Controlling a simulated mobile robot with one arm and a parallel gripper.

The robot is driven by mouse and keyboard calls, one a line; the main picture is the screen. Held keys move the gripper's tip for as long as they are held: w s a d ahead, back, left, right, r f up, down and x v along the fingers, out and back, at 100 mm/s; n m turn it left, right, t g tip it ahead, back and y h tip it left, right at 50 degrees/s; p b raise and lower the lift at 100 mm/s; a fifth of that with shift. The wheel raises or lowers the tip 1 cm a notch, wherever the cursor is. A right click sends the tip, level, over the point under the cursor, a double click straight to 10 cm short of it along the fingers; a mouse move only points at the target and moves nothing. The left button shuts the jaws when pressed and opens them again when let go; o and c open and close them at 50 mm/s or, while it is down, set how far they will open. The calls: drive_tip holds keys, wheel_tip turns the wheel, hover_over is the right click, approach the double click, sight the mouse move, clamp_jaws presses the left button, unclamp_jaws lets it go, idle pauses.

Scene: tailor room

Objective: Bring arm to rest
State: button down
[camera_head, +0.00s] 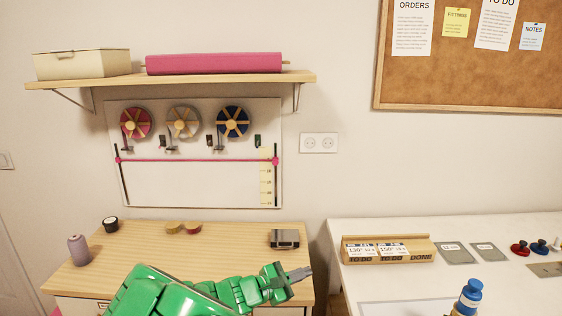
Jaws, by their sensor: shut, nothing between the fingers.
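My green arm reaches up from the bottom of the view, in front of the wooden cabinet top. My gripper (300,274) is at its end, pointing right near the cabinet's right edge. Its grey fingers are together with nothing visible between them. It is apart from the small grey and brown box-like object (285,238) that sits on the cabinet top just behind it.
The wooden cabinet (145,243) holds a thread spool (78,249), a black roll (110,225) and yellowish discs (174,227). At right, a white table (365,231) bears a wooden card holder (425,249) and a blue-topped object (469,294). A gap separates cabinet and table.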

drive_tip(key=s+d+r+m+g+y, duration=0.3)
drive_tip(key=s+d+m+g, duration=0.25)
drive_tip(key=s+d, duration=0.35)
drive_tip(key=s+d+r+m+g+y, duration=0.35)
drive_tip(key=s+d+m, duration=0.4)
drive_tip(key=d, duration=0.25)
drive_tip(key=s+a+m+y, duration=0.1)
drive_tip(key=s+a+y, duration=0.1)
drive_tip(key=s, duration=0.5)
drive_tip(key=s+a+r+m+g+y, duration=0.1)
drive_tip(key=s+a+m+y, duration=0.1)
drive_tip(key=s, duration=0.6)
drive_tip(key=s+a+r+m+y, duration=0.1)
drive_tip(key=s+a+y, duration=0.3)
drive_tip(key=s, duration=0.3)
drive_tip(key=shift+s+a+r+m, duration=0.25)
drive_tip(key=shift+s+a+m, duration=0.15)
drive_tip(key=shift+a, duration=0.35)
